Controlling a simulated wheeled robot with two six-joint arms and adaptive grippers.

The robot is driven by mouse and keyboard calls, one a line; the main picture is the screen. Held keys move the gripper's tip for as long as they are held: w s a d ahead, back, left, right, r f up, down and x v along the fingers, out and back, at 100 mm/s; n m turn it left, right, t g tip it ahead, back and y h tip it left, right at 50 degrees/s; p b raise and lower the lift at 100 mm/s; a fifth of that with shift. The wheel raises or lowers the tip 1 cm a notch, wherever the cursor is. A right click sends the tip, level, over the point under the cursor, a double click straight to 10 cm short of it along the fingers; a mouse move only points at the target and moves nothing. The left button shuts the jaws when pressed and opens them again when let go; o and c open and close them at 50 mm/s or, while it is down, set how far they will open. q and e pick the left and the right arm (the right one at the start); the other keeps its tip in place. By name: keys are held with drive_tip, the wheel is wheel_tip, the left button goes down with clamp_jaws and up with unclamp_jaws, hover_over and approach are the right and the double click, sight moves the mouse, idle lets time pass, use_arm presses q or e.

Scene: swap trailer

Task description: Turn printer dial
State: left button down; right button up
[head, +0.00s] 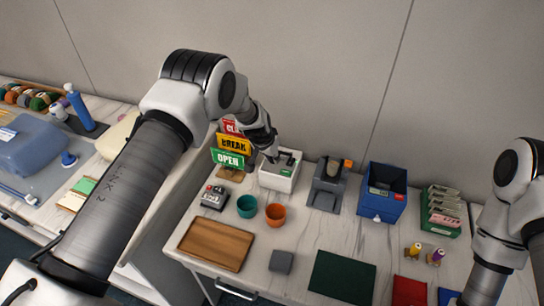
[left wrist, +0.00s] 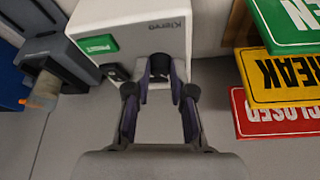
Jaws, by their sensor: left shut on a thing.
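The printer (head: 279,178) is a small white box with a dark top and a green label, standing against the wall in the head view. It also shows in the left wrist view (left wrist: 148,32), large and seen close up. A dark round dial (left wrist: 160,67) sticks out from its face beside a small black part. My left gripper (head: 272,157) reaches down to the printer; in the left wrist view its two fingers (left wrist: 160,88) are shut on the dial, one on each side. The dial's marks cannot be made out. My right arm shows at the right edge, its gripper out of frame.
Stacked OPEN, BREAK and CLOSED signs (head: 231,145) stand close left of the printer. A grey device (head: 328,187) and a blue bin (head: 380,207) stand to its right. Teal (head: 247,206) and orange (head: 275,214) cups and a wooden tray (head: 215,245) lie in front.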

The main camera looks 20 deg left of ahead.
use_arm(q)
drive_tip(key=m+h+b, duration=0.1)
drive_tip(key=m+b, duration=0.1)
drive_tip(key=b, duration=0.2)
drive_tip(key=m+g+b, duration=0.1)
drive_tip(key=m+b, duration=0.2)
drive_tip(key=b, duration=0.1)
drive_tip(key=f+m+h+b, duration=0.1)
drive_tip(key=m+b, duration=0.2)
drive_tip(key=b, duration=0.2)
drive_tip(key=shift+w+a+g+h, duration=0.1)
drive_tip(key=shift+a+g+h, duration=0.2)
drive_tip(key=shift+g, duration=0.1)
drive_tip(key=shift+r+m+g+b, duration=0.15)
drive_tip(key=shift+m+g+b, duration=0.35)
drive_tip(key=shift+m, duration=0.6)
drive_tip(key=shift+w+r+m+h+b, duration=0.1)
drive_tip(key=shift+m+h+b, duration=0.25)
drive_tip(key=shift+m, duration=0.55)
drive_tip(key=shift+w+m+g, duration=0.1)
drive_tip(key=shift+m+g, duration=1)
drive_tip(key=shift+m, duration=1.1)
drive_tip(key=c, duration=1)
unclamp_jaws()
drive_tip(key=shift+d, duration=0.1)
drive_tip(key=shift+w, duration=0.1)
drive_tip(key=shift+r, duration=0.15)
